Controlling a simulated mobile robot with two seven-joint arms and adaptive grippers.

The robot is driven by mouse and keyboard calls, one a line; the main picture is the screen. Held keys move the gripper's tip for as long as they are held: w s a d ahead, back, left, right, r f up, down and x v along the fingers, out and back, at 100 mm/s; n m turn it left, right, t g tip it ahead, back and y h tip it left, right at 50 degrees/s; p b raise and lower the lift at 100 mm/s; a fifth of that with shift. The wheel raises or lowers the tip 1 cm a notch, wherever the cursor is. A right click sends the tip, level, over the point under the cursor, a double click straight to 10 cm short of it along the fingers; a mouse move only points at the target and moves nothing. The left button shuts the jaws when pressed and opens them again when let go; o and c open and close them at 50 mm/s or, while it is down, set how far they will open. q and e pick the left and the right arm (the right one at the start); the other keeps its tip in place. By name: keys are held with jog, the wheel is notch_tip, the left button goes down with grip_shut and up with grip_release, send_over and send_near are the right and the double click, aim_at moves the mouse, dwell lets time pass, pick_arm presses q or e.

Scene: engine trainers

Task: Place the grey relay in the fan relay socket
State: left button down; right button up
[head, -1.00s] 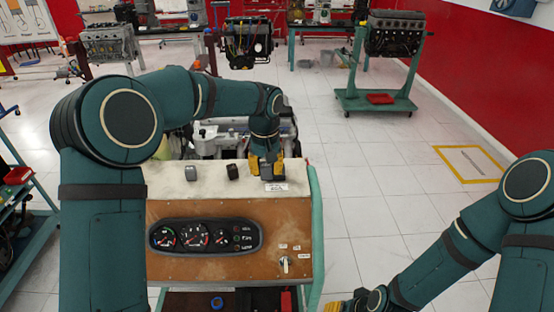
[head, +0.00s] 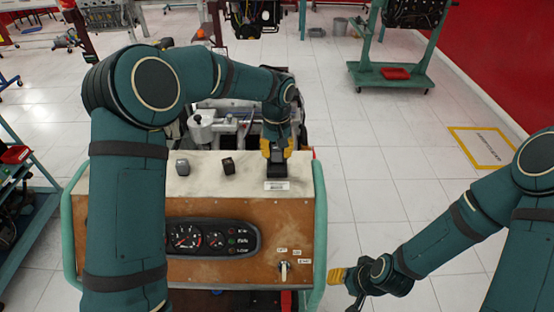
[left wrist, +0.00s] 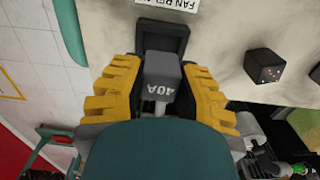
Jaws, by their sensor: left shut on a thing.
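My left gripper (head: 277,152) is shut on the grey relay (left wrist: 162,78), which is marked 40A and sits between the yellow fingers in the left wrist view. The fan relay socket (left wrist: 178,32) is a dark square frame below its white FAN RELAY label (left wrist: 167,3). The relay overlaps the lower part of the socket in that view; I cannot tell whether it is inside or just above.
Two other relay-like blocks, one grey (head: 183,167) and one dark (head: 228,165), stand on the pale panel top left of the socket. A gauge cluster (head: 212,238) and a key switch (head: 284,267) are on the brown front. Open tiled floor (head: 380,200) lies to the right.

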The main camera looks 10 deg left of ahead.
aim_at(277, 160)
pick_arm(q)
notch_tip(277, 160, down, 3)
jog(key=shift+f, duration=0.35)
jog(key=shift+f, duration=0.15)
jog(key=c, duration=0.8)
grip_release()
